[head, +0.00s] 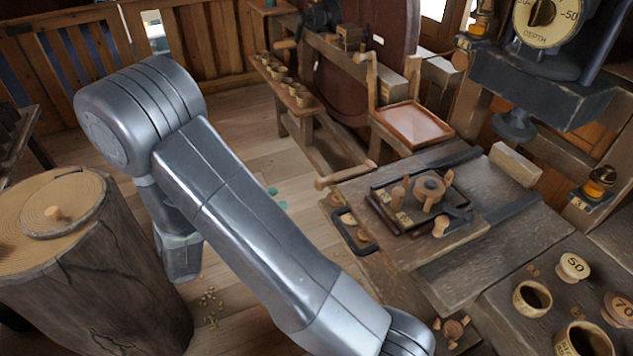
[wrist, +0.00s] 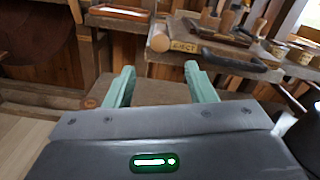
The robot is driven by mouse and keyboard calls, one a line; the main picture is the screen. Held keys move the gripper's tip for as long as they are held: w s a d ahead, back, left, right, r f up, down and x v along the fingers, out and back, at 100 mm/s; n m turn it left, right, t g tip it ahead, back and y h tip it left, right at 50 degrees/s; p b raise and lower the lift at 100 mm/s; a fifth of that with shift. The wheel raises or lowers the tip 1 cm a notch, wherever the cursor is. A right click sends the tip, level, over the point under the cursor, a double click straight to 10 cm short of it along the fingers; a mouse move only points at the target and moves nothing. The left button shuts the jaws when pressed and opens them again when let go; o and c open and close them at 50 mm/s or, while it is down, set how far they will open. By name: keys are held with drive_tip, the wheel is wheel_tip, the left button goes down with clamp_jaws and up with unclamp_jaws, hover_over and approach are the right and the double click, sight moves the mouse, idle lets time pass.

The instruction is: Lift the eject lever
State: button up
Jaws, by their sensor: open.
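The eject lever (head: 345,175) is a short wooden handle at the left edge of the workbench in the head view. In the wrist view its round end (wrist: 160,38) points toward me, next to a pale plate (wrist: 185,46) reading "EJECT". My gripper (wrist: 159,70) is open and empty, with two green fingers apart. The lever's end shows just above the gap between the fingertips, beyond them and not between them. How far off it is, I cannot tell exactly. In the head view my gripper is out of frame; my arm runs down to the bottom edge.
A reddish tray (head: 413,126) stands behind. A large stump (head: 95,285) stands left. Open floor lies between.

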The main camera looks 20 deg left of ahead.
sight(315, 185)
drive_tip(key=p+x, duration=0.1)
drive_tip(key=x, duration=1)
drive_tip(key=shift+w+d+p, duration=0.25)
drive_tip(key=shift+w+p, duration=0.05)
drive_tip(key=shift+c, duration=0.4)
clamp_jaws()
